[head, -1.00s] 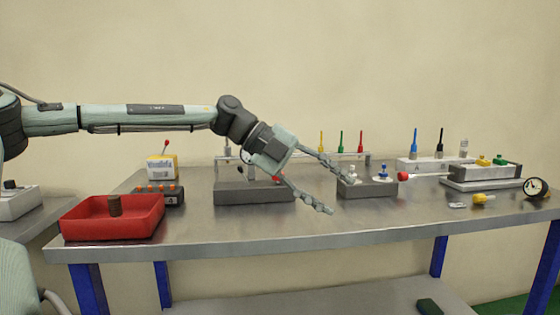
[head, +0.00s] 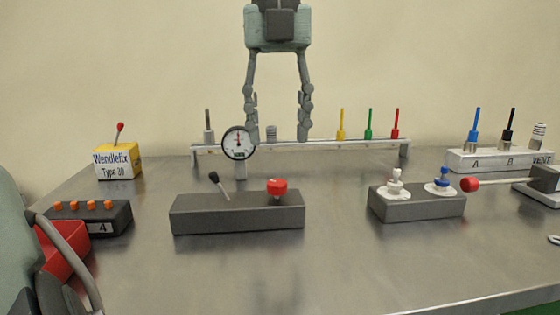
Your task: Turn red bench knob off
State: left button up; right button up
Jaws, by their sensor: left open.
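The red knob (head: 277,187) sits on the right end of the top of a dark grey block (head: 240,219) in the middle of the bench. A small pointer or mark on its face is too small to read. My left gripper (head: 277,137) comes down from the top of the picture with its two long fingers spread wide and empty. In the picture its fingertips are above the knob, apart from it; the exact depth between them is hard to tell. My right gripper is not in view.
A black lever (head: 218,184) stands on the same block, and a round gauge (head: 238,143) rises behind it. A block with white and blue valves (head: 416,205) and a red-ended lever (head: 469,185) are to the right. The bench front (head: 300,275) is clear.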

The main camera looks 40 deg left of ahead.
aim_at(277, 182)
pick_arm(q)
jog(key=shift+a, duration=0.15)
jog(key=shift+f, duration=0.35)
notch_tip(277, 182, down, 6)
jog(key=shift+s+b, duration=0.1)
jog(key=shift+b, duration=0.2)
jog(key=shift+f, duration=0.45)
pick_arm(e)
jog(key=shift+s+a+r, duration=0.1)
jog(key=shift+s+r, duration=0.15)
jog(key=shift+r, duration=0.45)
pick_arm(q)
jog(key=shift+c, duration=0.5)
grip_shut()
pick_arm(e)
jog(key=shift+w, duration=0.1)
